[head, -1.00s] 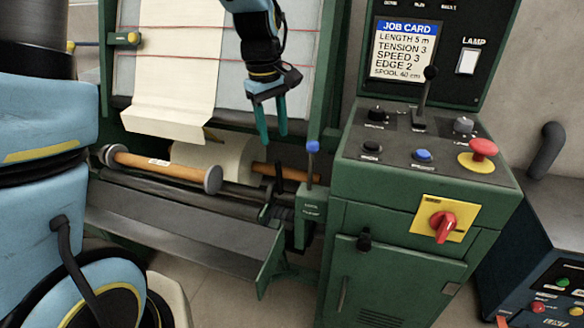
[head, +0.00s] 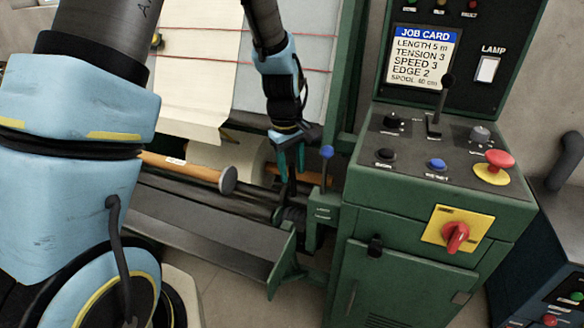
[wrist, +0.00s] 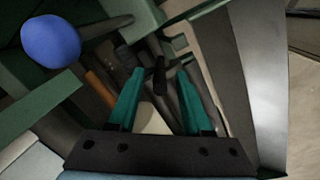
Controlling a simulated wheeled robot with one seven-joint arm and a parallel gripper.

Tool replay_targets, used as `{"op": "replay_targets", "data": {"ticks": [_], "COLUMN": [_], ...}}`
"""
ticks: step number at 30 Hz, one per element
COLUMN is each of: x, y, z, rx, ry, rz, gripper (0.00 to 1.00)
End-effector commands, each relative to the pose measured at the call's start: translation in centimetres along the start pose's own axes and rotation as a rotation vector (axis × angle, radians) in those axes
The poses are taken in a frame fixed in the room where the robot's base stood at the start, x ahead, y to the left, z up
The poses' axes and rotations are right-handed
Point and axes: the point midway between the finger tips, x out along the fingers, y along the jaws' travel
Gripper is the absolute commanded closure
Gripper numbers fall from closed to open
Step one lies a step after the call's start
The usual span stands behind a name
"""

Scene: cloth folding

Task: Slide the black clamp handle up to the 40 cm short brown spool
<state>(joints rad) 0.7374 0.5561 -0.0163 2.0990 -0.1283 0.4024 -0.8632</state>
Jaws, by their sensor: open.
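The black clamp handle (head: 285,192) stands upright at the right end of the machine's rail, just below my gripper (head: 290,170). In the wrist view the handle (wrist: 160,76) shows between the two teal fingertips of my gripper (wrist: 160,72). The fingers are apart and hold nothing; I cannot tell whether either touches the handle. A brown spool (head: 188,169) with a grey end disc and a small white label lies left of the handle, with a gap between them. Its left end is hidden by my body.
A blue-knobbed lever (head: 326,152) stands just right of my gripper and shows large in the wrist view (wrist: 50,41). The green control cabinet (head: 400,225) is to the right. A sloped metal tray (head: 220,245) lies below the rail. The job card (head: 421,58) reads spool 40 cm.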

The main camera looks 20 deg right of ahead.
Motion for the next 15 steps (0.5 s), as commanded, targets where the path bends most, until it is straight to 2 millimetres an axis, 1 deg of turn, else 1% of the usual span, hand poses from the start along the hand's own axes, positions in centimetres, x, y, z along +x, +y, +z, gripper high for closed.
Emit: {"op": "replay_targets", "data": {"ticks": [1, 2, 13, 14, 15], "x": [-0.01, -0.01, -0.03, -0.04, -0.04], "y": [0.00, 0.00, -0.01, 0.00, 0.00], "z": [0.00, 0.00, -0.01, 0.00, 0.00], "rx": [0.000, 0.000, 0.000, 0.000, 0.000], "ry": [0.000, 0.000, 0.000, 0.000, 0.000], "rz": [0.000, 0.000, 0.000, 0.000, 0.000], "gripper": [0.53, 0.56, 0.98, 1.00, 1.00]}}
